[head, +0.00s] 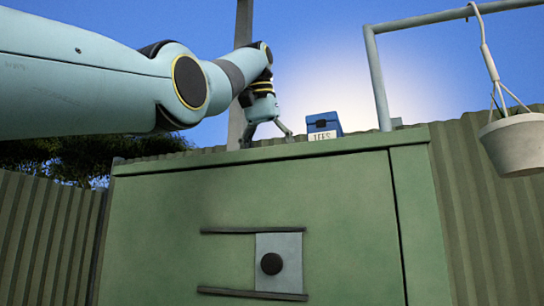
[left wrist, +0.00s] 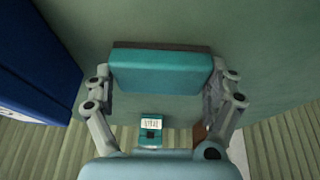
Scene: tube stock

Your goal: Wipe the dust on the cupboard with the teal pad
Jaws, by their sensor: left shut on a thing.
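The green cupboard (head: 150,225) fills the middle of the head view, and its top shows as a green surface in the left wrist view (left wrist: 275,60). My left gripper (head: 268,137) is at the cupboard's top edge, fingers pointing down. In the left wrist view it is shut on the teal pad (left wrist: 160,72), which lies level across the fingers. A dark brown strip shows along the pad's far side. I cannot tell whether the pad touches the cupboard top. No dust stands out clearly. My right gripper is in neither view.
A blue labelled box (head: 323,124) stands on the cupboard top right of the gripper; it looms at left in the left wrist view (left wrist: 35,60). A small teal labelled thing (left wrist: 150,130) shows below the pad. A grey bucket (head: 515,143) hangs at right.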

